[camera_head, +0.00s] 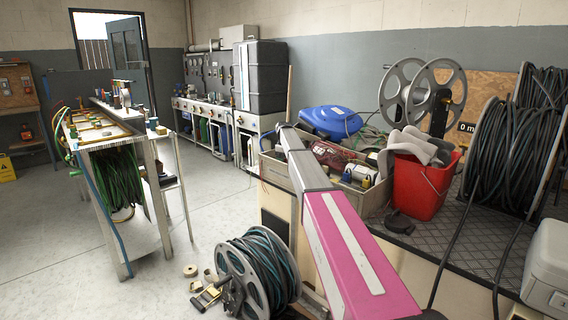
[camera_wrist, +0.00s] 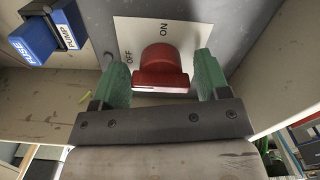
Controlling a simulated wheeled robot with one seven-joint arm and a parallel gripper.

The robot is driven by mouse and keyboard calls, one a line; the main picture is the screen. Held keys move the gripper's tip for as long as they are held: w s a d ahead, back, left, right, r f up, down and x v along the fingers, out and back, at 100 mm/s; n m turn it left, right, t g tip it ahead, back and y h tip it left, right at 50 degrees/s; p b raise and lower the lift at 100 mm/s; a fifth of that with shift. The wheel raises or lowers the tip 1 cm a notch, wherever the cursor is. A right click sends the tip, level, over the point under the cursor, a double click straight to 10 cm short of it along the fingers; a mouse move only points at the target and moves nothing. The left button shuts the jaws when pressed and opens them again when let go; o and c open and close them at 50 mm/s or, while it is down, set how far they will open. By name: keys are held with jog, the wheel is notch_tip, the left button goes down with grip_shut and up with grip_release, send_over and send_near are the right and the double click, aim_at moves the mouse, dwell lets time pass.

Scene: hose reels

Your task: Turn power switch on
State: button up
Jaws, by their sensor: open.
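In the wrist view the power switch is a red rotary knob (camera_wrist: 160,66) on a pale plate (camera_wrist: 187,33) marked OFF at its left and ON above it. A thin pale line shows along the knob's lower edge. Which mark the knob points to, I cannot tell. My gripper (camera_wrist: 163,72) is open, with one green finger on each side of the knob. Small gaps show between fingers and knob, so it does not look clamped. In the head view the switch and my gripper do not show; my pink and grey arm (camera_head: 345,245) reaches forward over the bench.
Left of the switch plate are blue blocks labelled FUSE (camera_wrist: 34,40) and PUMP (camera_wrist: 68,27). Beige walls (camera_wrist: 275,65) flank the panel. In the head view a red bucket (camera_head: 418,185), grey bin (camera_head: 362,200) and hose reel (camera_head: 258,272) lie near my arm.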

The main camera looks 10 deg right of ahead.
jog(key=shift+f, duration=0.3)
jog(key=shift+c, duration=0.4)
jog(key=c, duration=0.6)
